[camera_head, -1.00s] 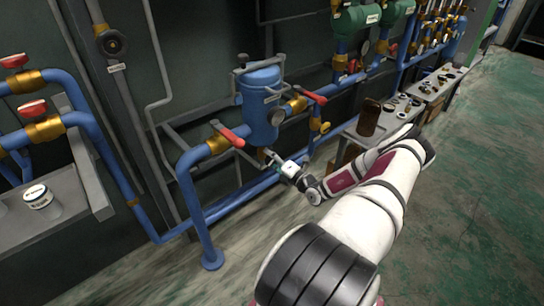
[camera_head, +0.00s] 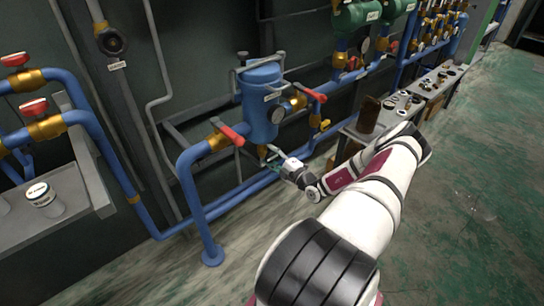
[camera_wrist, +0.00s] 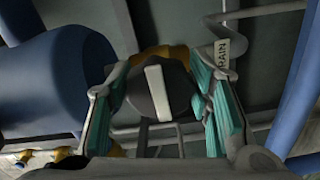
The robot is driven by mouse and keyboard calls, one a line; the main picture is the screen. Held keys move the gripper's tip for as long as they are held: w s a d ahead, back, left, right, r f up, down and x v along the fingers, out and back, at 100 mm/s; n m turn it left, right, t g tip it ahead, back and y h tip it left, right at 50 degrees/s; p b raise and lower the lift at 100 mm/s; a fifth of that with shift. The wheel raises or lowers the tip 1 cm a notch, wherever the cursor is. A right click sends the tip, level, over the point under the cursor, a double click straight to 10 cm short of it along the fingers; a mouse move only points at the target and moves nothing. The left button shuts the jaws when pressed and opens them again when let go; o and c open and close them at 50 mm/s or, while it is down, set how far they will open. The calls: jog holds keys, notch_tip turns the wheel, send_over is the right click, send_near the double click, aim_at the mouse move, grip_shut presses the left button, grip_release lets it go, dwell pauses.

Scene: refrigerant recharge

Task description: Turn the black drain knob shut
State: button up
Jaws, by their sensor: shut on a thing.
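The black drain knob (camera_wrist: 181,88) faces the camera in the middle of the wrist view, with a pale bar across its face standing nearly upright. My gripper (camera_wrist: 160,80) has its teal-padded fingers on either side of the knob and is shut on it. A tag reading "DRAIN" (camera_wrist: 222,50) hangs just right of the knob. In the head view my gripper (camera_head: 273,161) is under the blue tank (camera_head: 262,100), by a small brass fitting (camera_head: 262,150). The knob itself is too small and covered to make out there.
Blue pipes with red-handled valves (camera_head: 230,135) run on both sides of the tank. A lower blue pipe (camera_head: 232,197) passes close to my gripper. A bench (camera_head: 345,128) with small parts stands to the right. The floor at right is clear.

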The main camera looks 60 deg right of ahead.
dwell(0.3)
jog(key=o, duration=1.1)
jog(key=shift+o, duration=0.2)
jog(key=v, duration=1.2)
